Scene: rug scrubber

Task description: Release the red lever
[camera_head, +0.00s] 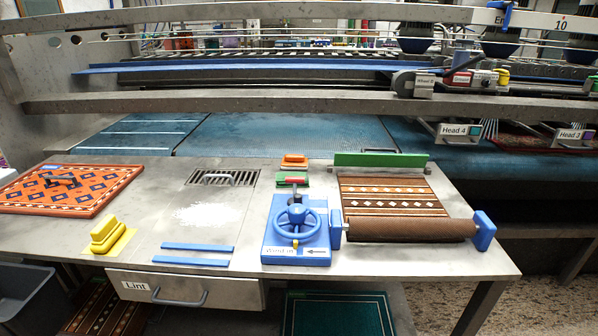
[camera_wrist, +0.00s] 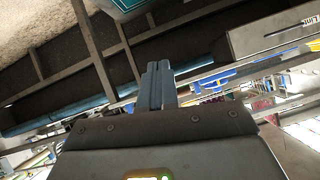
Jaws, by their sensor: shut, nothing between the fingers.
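A small red grip (camera_head: 294,180), apparently the red lever, stands upright on a dark shaft at the back of a blue winding unit (camera_head: 267,240). The unit has a blue handwheel (camera_head: 297,225) and a label reading "Wind in" with an arrow. A brown roller (camera_head: 410,230) at its right carries a patterned rug (camera_head: 390,190). My gripper (camera_wrist: 158,68) shows only in the wrist view, its fingers together and empty. It is away from the lever, which is not identifiable in that view.
The steel table (camera_head: 140,215) also bears an orange rug (camera_head: 70,190), a yellow-handled brush (camera_head: 106,235), blue strips (camera_head: 198,247), white powder (camera_head: 205,214) and an orange brush (camera_head: 294,162). A "Lint" drawer (camera_head: 185,290) is below. Steel rails (camera_head: 240,104) cross behind.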

